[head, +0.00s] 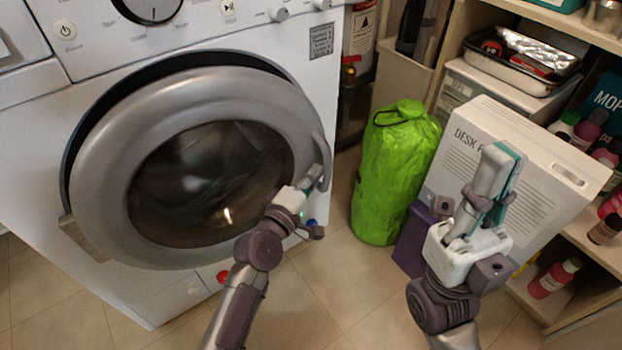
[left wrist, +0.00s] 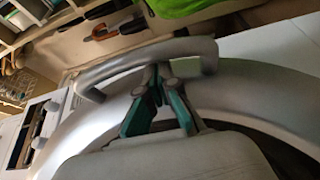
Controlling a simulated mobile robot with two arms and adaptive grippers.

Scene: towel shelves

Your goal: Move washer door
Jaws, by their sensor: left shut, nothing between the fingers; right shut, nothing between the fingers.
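The washer door (head: 95,150) is a round grey ring with dark glass on the front of the white washer (head: 35,125). A dark gap shows along its upper left rim; I cannot tell whether it is ajar. Its curved handle (head: 321,150) is at the right side of the ring. My left gripper (head: 314,177) is shut and empty, with its fingertips at the handle. In the left wrist view the teal fingers (left wrist: 158,78) meet right by the handle bar (left wrist: 125,62); contact is unclear. My right gripper (head: 503,152) is shut and empty, in front of a white box.
A bright green bag (head: 398,175) stands on the tiled floor right of the washer. The white box (head: 540,150) leans by wooden shelves (head: 575,310) holding bottles and a tray (head: 520,65). Floor (head: 335,290) in front is clear.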

